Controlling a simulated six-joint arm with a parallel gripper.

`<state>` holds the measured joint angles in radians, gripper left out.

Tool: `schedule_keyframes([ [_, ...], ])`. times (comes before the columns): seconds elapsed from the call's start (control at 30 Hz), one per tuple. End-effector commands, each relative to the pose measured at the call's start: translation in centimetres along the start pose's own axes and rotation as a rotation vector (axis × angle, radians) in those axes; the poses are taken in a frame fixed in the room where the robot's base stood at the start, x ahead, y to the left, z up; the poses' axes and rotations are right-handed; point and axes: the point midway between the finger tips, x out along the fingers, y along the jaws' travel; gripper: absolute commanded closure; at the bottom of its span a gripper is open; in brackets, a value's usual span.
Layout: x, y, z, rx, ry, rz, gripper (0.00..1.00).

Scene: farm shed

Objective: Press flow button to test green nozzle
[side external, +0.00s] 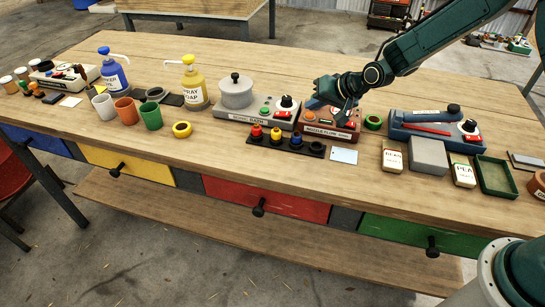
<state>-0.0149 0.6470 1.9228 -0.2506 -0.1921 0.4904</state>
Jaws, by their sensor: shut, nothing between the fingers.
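The nozzle flow unit (330,134), a reddish-brown box with a pale front label, stands mid-bench. My dark green gripper (344,117) is shut and empty, reaching down over the unit's top from the upper right. Its fingertips are at or just above the unit's right part, close to a red control there; I cannot tell whether they touch. The gripper hides much of the top. A blue piece (313,104) shows at the unit's left. I cannot make out a green nozzle on it. A black rack (286,146) in front holds red, yellow and blue nozzles and a dark piece.
A grey unit with a round pot (236,92) stands close on the left. A white card (344,156) lies in front. Bottles and cups stand farther left.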

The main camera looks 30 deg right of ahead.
Motion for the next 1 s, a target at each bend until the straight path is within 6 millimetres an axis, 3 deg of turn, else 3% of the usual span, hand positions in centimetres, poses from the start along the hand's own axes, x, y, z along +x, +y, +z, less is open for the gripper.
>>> schedule_keyframes([
  [1.0,0.66,0.50,0.49,0.000,-0.001,0.000,1.00],
])
